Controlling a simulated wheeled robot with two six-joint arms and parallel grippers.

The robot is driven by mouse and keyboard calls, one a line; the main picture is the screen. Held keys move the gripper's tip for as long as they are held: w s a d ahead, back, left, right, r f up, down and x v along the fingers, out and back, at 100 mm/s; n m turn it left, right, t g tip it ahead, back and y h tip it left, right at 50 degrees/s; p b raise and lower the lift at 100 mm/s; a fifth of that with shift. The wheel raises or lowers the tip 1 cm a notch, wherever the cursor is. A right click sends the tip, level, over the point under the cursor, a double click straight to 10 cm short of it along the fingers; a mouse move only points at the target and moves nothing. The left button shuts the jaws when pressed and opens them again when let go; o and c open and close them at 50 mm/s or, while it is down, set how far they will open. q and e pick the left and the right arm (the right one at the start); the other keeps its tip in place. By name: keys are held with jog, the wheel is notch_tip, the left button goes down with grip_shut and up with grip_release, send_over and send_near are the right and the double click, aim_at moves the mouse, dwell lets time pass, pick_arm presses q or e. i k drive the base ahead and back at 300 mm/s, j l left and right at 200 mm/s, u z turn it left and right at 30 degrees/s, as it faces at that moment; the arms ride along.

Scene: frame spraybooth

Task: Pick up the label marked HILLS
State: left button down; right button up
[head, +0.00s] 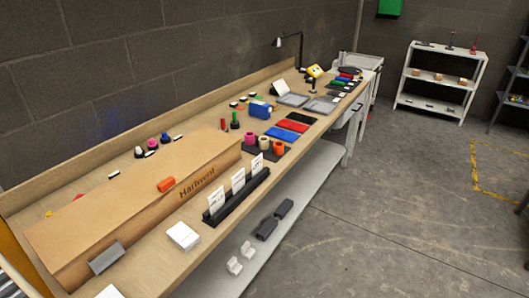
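Three white upright cards stand in a row in a black holder (240,202) along the front edge of the workbench. They are a near card (216,200), a middle card (238,181) and a far card (257,164). Their print is too small to read, so I cannot tell which one, if any, is the label marked HILLS. Neither of my grippers shows in the head view.
A long brown box marked "Harwent" (130,222) lies behind the holder, with an orange item (166,184) on top. A white stack (183,236) lies beside the holder. Tape rolls (264,143) and coloured pads (292,125) lie farther along. Open floor (400,200) is at right.

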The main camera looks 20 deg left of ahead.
aim_at(217, 199)
jog(key=i+l+u, duration=0.1)
jog(key=u, duration=0.35)
jog(key=i+l+u, duration=0.25)
jog(key=u, duration=0.15)
jog(key=i+l+u, duration=0.15)
jog(key=u, duration=0.3)
jog(key=l+u, duration=0.4)
jog(key=i+j, duration=0.05)
